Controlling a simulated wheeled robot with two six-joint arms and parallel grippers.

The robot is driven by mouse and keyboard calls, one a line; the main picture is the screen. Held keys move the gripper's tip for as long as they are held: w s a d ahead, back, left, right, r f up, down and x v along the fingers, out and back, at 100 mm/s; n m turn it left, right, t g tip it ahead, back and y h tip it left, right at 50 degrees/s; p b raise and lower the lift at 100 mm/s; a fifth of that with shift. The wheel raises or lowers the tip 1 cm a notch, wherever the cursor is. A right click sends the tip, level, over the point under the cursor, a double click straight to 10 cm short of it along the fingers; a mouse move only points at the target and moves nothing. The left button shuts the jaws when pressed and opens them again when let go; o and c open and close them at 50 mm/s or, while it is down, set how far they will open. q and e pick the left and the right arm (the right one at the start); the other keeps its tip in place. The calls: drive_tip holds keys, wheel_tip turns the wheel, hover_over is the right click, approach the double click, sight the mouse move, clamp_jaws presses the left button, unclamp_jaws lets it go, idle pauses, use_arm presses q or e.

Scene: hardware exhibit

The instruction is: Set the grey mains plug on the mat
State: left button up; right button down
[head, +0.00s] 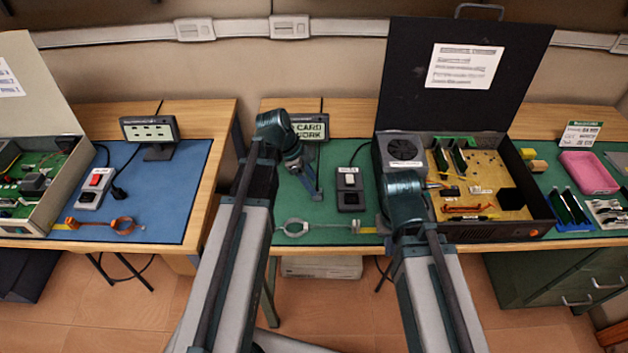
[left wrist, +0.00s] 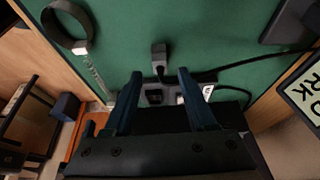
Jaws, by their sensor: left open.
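The grey mains plug (left wrist: 159,56) shows in the left wrist view as a small dark block just beyond and between my fingertips. It is by the socket box (left wrist: 172,92). I cannot tell whether it touches the box. In the head view the socket box (head: 349,178) stands on the green mat (head: 330,214), with a pale switch part and a dark lower end. My left gripper (head: 314,190) hangs low just left of the box. It is open, with nothing between its fingers (left wrist: 160,73).
The open black case (head: 500,228) stands right of the socket box. A grey ring-shaped strap (head: 297,228) lies near the mat's front edge. The "CARD WORK" sign (head: 309,128) stands behind my left gripper. A cable (left wrist: 262,59) runs over the mat.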

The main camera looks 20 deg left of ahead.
use_arm(q)
drive_tip(key=p+v, duration=0.7)
drive_tip(key=v, duration=0.2)
drive_tip(key=s+d+f+n+g+y, duration=0.1)
drive_tip(key=s+d+n+y, duration=0.4)
drive_tip(key=s+d+n, duration=0.6)
drive_tip(key=s+d, duration=0.2)
drive_tip(key=d, duration=0.2)
drive_tip(key=shift+d+f+y, duration=0.25)
drive_tip(key=shift+d+y, duration=0.15)
drive_tip(key=shift+s, duration=0.1)
